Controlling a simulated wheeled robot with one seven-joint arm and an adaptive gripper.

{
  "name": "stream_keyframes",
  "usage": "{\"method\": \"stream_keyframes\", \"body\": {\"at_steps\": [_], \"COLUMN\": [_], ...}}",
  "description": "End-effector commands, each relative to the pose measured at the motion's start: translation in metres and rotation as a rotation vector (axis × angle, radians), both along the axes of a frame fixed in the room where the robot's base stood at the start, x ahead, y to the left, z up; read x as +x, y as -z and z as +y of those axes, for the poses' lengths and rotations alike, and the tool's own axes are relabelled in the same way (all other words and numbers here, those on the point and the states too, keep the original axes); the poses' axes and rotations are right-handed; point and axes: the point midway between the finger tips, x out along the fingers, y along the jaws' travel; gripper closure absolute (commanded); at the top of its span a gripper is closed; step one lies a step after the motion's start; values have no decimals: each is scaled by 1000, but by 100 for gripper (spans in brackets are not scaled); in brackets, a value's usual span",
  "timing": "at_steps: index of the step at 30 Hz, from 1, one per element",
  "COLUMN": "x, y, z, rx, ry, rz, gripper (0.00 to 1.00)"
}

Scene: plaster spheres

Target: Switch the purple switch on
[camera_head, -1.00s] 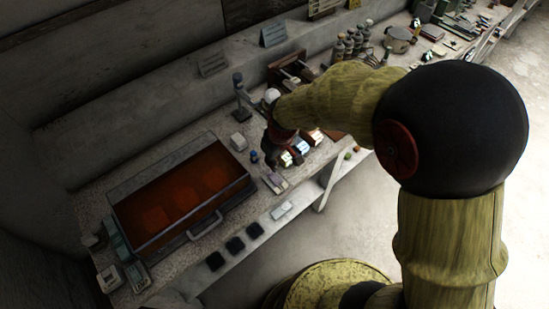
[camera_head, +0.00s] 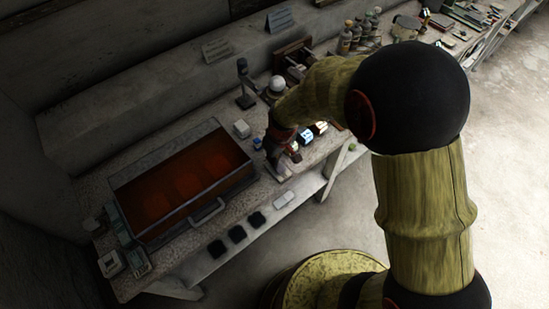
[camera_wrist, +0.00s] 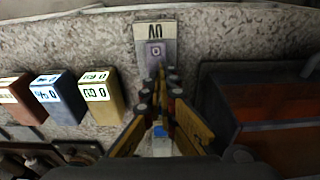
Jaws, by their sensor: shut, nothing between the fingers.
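The purple switch (camera_wrist: 155,50) sits on a pale plate (camera_wrist: 155,28) marked "UV", at the top middle of the wrist view. A "0" shows on its face. My gripper (camera_wrist: 161,72) is shut and empty, its fingertips pointing at the near edge of the switch. I cannot tell whether they touch it. In the head view my gripper (camera_head: 275,160) is low over the bench front, right of the red-lit tray, and hides most of the switch plate (camera_head: 284,170).
The tray with red liquid (camera_head: 190,180) stands close on the left; its wall (camera_wrist: 220,110) also shows in the wrist view. Brown, blue and yellow boxes (camera_wrist: 57,95) stand on the other side. A blue-capped thing (camera_wrist: 160,140) lies below the fingers. Bottles (camera_head: 355,35) stand at the back.

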Motion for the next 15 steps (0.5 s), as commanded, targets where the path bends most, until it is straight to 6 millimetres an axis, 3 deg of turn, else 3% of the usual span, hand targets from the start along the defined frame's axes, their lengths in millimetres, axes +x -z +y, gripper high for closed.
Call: {"method": "stream_keyframes", "body": {"at_steps": [15], "x": [7], "y": [10], "z": [6], "rx": [-125], "ry": [-2], "rz": [187], "gripper": [100]}}
